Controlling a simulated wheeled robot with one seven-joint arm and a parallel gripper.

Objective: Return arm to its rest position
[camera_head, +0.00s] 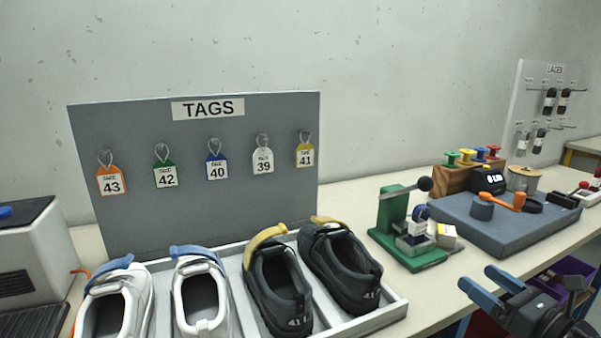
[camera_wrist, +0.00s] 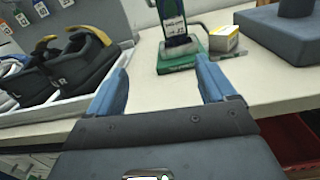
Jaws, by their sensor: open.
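My gripper (camera_head: 480,288) has blue fingers, and they stand apart with nothing between them. In the head view it is at the lower right, in front of the bench edge. In the wrist view the gripper (camera_wrist: 162,88) points toward the bench, with the green press ahead of the gap between its fingers. My gripper touches nothing that I can see.
A tray (camera_head: 385,315) holds two white and two black shoes before the grey TAGS board (camera_head: 200,110) with several hanging tags. Bare bench (camera_head: 440,285) lies between tray and gripper.

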